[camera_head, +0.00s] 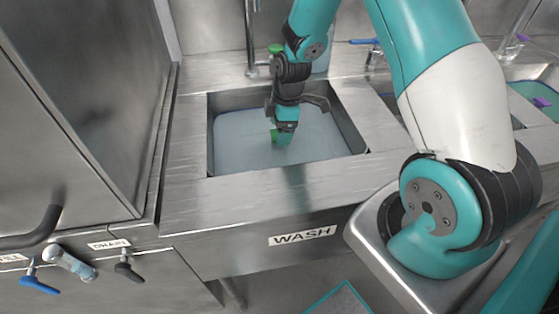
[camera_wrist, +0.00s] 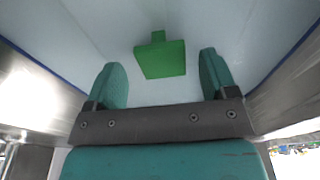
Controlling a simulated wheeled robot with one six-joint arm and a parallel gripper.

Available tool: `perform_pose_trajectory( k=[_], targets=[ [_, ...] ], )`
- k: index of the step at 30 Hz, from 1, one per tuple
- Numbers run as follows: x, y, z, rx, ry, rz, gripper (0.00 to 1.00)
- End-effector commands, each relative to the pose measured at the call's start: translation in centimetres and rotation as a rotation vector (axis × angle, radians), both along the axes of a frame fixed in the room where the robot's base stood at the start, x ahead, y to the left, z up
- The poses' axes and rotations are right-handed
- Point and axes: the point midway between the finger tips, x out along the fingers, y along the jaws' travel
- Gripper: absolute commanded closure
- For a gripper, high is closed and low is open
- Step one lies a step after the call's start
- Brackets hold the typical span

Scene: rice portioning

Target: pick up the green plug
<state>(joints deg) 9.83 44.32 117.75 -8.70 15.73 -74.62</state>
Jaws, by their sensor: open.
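The green plug (camera_wrist: 162,60) shows in the wrist view as a flat green block with a small stub, just beyond and between my fingertips. In the head view a bit of the green plug (camera_head: 274,135) shows beside my gripper, in the basin marked WASH; the rest is hidden behind the gripper. My gripper (camera_wrist: 165,80) is open, with one teal finger on each side and nothing between them. In the head view my gripper (camera_head: 283,138) points down into the basin. I cannot tell whether it touches the plug.
The wash basin (camera_head: 190,135) has steel rims close around my gripper and holds pale, bluish water. A tap (camera_head: 250,40) stands behind it. Another basin with greenish water (camera_head: 535,97) lies at the right. A tall steel cabinet (camera_head: 85,90) stands at the left.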

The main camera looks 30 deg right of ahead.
Motion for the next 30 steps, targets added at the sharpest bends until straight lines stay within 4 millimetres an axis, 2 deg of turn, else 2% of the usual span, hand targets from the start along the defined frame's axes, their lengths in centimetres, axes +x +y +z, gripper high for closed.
perform_pose_trajectory(
  k=[1,7,15,17,25,30],
  targets=[
    [-0.1,0.2,-1.2,0.0,0.002,0.001,0.21],
    [0.0,0.7,-4.2,0.0,0.002,0.0,0.21],
    [0.1,0.8,-4.2,0.0,0.001,0.0,0.21],
    [0.1,0.8,-4.2,0.0,0.001,0.0,0.33],
    [0.0,0.8,-4.2,0.001,0.002,0.0,0.94],
    [0.0,0.7,-4.2,0.0,0.001,0.0,0.95]
  ],
)
